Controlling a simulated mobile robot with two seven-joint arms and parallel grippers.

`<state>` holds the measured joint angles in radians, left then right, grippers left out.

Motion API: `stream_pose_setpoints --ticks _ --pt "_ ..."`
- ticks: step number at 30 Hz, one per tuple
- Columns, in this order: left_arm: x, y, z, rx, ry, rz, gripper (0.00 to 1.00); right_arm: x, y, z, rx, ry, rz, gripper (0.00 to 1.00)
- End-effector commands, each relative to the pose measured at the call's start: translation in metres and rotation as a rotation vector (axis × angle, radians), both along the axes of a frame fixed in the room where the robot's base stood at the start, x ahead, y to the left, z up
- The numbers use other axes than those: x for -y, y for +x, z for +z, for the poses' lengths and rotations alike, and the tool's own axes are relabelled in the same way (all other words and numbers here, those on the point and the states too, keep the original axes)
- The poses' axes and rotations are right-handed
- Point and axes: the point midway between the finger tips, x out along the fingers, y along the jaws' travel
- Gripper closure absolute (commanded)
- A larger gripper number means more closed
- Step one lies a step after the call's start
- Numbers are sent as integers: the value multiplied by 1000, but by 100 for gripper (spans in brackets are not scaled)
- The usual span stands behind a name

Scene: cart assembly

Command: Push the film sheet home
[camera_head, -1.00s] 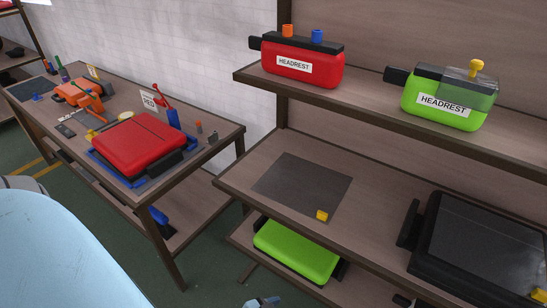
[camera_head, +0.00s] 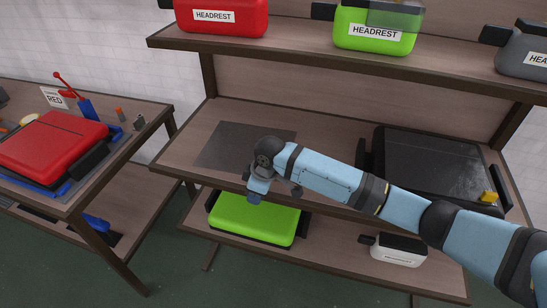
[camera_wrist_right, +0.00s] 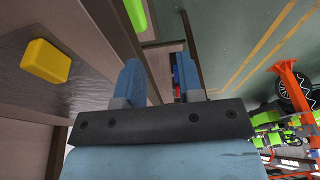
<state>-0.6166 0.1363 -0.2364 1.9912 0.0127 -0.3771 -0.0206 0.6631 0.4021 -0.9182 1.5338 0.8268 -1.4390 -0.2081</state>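A dark flat sheet (camera_head: 225,147) lies on the middle shelf at left, partly behind my right arm. My left gripper is out of view.
A lime green cushion (camera_head: 250,220) lies on the shelf below my right gripper, with a white box (camera_head: 398,250) to its right. Red (camera_head: 222,17) and green (camera_head: 375,30) HEADREST boxes stand on the top shelf. A side table at left holds a red cushion (camera_head: 50,140).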

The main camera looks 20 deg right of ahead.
Motion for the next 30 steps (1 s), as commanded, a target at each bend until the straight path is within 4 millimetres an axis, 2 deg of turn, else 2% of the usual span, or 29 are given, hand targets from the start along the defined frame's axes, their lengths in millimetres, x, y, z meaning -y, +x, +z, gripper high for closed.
stream_pose_setpoints --ticks 1,6,9,12,16,20,29,30 --pt "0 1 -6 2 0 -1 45 14 16 11 -12 -51 11 66" --pt "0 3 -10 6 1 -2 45 50 50 48 -73 -173 26 66" --pt "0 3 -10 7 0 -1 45 65 62 63 -92 -207 23 66" --pt "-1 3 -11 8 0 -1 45 72 68 69 -102 -224 19 66" --pt "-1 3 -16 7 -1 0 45 74 69 66 -106 -227 19 66" --pt "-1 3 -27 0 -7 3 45 74 69 54 -105 -226 18 66" --pt "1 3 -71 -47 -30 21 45 73 68 12 -103 -225 19 66" --pt "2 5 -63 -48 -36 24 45 73 68 13 -104 -225 18 66"
